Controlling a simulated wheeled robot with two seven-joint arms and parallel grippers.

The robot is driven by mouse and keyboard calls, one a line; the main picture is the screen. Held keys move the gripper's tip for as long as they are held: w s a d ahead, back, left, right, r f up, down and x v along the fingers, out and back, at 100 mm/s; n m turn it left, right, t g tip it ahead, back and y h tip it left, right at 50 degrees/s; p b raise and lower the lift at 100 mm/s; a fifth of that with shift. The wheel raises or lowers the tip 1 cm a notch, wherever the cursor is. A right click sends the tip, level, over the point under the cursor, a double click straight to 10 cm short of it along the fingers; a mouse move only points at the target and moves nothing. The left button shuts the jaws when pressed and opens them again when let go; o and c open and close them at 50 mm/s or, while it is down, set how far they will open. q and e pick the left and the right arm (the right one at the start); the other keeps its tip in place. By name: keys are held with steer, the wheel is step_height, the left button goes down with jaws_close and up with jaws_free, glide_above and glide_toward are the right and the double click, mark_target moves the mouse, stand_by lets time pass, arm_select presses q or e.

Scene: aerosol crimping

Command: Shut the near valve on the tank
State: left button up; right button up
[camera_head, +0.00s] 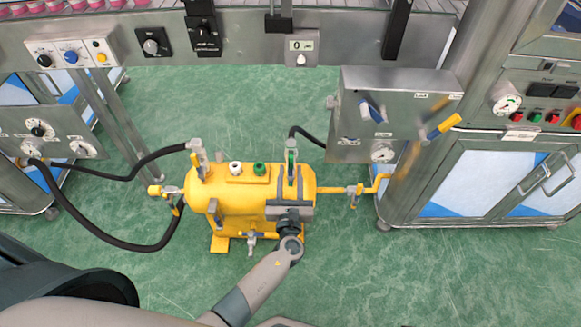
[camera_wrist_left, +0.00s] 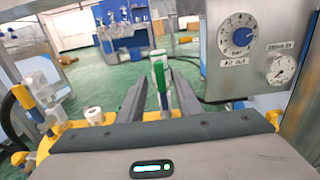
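The yellow tank (camera_head: 230,188) stands on the green floor, with several valves on it. A valve with a green handle (camera_head: 292,160) rises from its top right; it also shows upright in the left wrist view (camera_wrist_left: 160,75). My left gripper (camera_head: 291,182) reaches over the tank's right end from the near side. In the left wrist view its two dark fingers (camera_wrist_left: 158,92) are apart, with the green-handled valve between or just beyond them; contact cannot be told. Another small valve (camera_head: 250,240) sits low on the tank's near side. My right gripper is not in view.
A pipe with a valve (camera_head: 355,190) runs right to a steel cabinet (camera_head: 470,185). A grey control box (camera_head: 390,110) stands behind to the right. Open floor lies in front.

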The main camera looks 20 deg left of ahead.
mark_target(291, 166)
arm_select(q)
steer(key=shift+x, duration=1.25)
jaws_close()
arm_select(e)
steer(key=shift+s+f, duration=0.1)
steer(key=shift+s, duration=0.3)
